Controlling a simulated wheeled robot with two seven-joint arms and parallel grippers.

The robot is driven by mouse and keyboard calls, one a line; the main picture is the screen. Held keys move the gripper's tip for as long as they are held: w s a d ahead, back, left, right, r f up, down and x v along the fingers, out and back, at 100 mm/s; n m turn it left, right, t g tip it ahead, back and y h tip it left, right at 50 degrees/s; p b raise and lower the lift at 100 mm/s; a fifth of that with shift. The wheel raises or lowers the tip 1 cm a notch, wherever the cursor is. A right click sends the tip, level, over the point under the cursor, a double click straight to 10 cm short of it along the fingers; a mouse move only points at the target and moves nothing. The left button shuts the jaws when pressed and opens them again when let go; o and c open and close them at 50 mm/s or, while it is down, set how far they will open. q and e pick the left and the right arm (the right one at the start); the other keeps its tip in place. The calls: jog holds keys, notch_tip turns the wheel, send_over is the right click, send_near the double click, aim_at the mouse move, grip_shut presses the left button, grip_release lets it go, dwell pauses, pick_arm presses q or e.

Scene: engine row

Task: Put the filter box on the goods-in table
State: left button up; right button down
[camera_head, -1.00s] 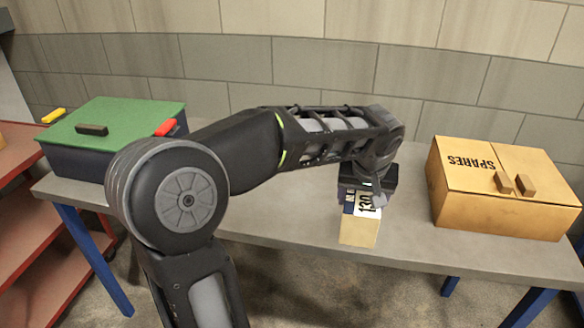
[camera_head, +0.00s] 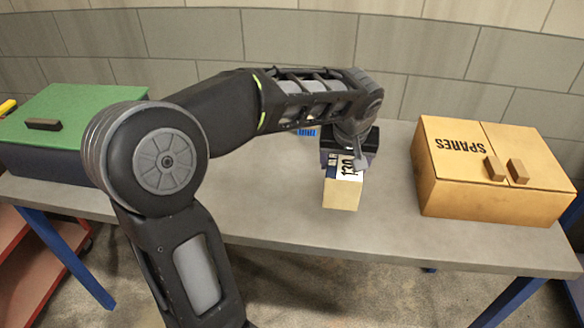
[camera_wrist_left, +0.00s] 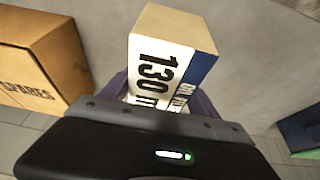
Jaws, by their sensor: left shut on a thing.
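The filter box (camera_head: 342,194) is a small tan box with a white and blue label reading "130". My left gripper (camera_head: 345,162) is shut on it from above, over the grey table (camera_head: 270,200). In the left wrist view the filter box (camera_wrist_left: 172,50) stands out beyond the gripper (camera_wrist_left: 165,105), its label facing the camera. I cannot tell whether the box's underside touches the tabletop. My right gripper is not in view.
A cardboard box marked SPARES (camera_head: 490,175) stands to the right on the table. A dark case with a green lid (camera_head: 70,105) stands at the left end. A small blue item (camera_head: 308,131) shows behind my arm. Table room is clear in front.

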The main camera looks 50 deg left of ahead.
aim_at(345, 171)
pick_arm(q)
jog(key=shift+f+p, duration=0.3)
jog(key=shift+f, duration=2.45)
jog(key=shift+f, duration=1.85)
jog(key=shift+f, duration=0.1)
jog(key=shift+f, duration=0.1)
jog(key=o, duration=2)
jog(key=shift+c, duration=0.2)
jog(key=shift+r+p, duration=0.3)
jog(key=shift+p, duration=0.05)
jog(key=b+v, duration=0.1)
jog(key=v, duration=1.1)
jog(key=shift+f, duration=0.1)
